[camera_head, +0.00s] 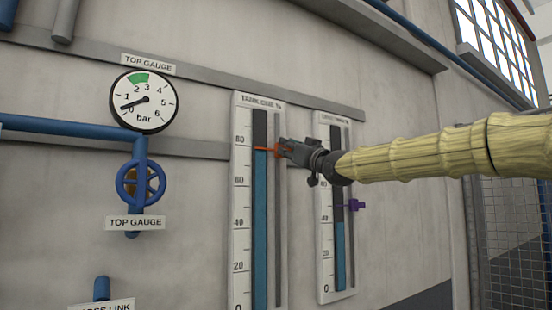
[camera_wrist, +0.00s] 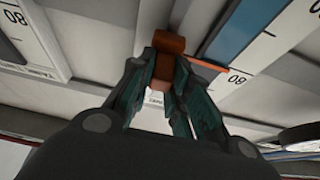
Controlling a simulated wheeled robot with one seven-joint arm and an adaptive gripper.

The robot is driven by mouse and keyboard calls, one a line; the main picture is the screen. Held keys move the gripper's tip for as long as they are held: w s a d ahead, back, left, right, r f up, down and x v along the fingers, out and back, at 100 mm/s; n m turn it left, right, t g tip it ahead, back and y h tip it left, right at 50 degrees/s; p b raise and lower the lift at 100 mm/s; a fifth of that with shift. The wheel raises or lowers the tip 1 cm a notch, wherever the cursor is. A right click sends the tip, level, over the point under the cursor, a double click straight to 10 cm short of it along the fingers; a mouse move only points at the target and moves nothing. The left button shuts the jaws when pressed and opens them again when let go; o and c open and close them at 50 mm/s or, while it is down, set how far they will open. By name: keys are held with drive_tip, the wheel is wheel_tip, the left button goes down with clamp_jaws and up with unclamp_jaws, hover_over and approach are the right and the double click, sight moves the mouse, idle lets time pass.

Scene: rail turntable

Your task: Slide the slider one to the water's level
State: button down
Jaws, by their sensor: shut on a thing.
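An orange slider (camera_head: 277,149) sits on the rail at the right of the left level gauge (camera_head: 242,200). Its thin pointer reaches left across the gauge's tube, a little under the 80 mark. The blue water column (camera_head: 260,220) ends at or very near the pointer; a small gap is hard to tell. My gripper (camera_head: 286,149) is shut on the orange slider's knob. In the wrist view the orange knob (camera_wrist: 166,62) is between my fingertips (camera_wrist: 163,75), and the blue column (camera_wrist: 245,25) ends near the pointer.
A second gauge (camera_head: 325,240) stands to the right, with a purple slider (camera_head: 355,205) a little above its water top; my arm passes in front of its upper part. A round dial (camera_head: 144,100) and a blue valve wheel (camera_head: 141,184) are at the left.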

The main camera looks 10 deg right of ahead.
drive_tip(key=shift+w+a+r, duration=0.1)
drive_tip(key=shift+r, duration=0.1)
drive_tip(key=c, duration=1.4)
unclamp_jaws()
drive_tip(key=shift+o, duration=0.4)
drive_tip(key=shift+w+a+f, duration=0.15)
drive_tip(key=shift+w+a, duration=0.1)
drive_tip(key=shift+w, duration=0.05)
drive_tip(key=shift+d, duration=0.1)
drive_tip(key=shift+s+d, duration=0.15)
drive_tip(key=shift+s, duration=0.05)
drive_tip(key=v, duration=1.1)
drive_tip(key=shift+s, duration=0.35)
drive_tip(key=shift+w+f, duration=0.1)
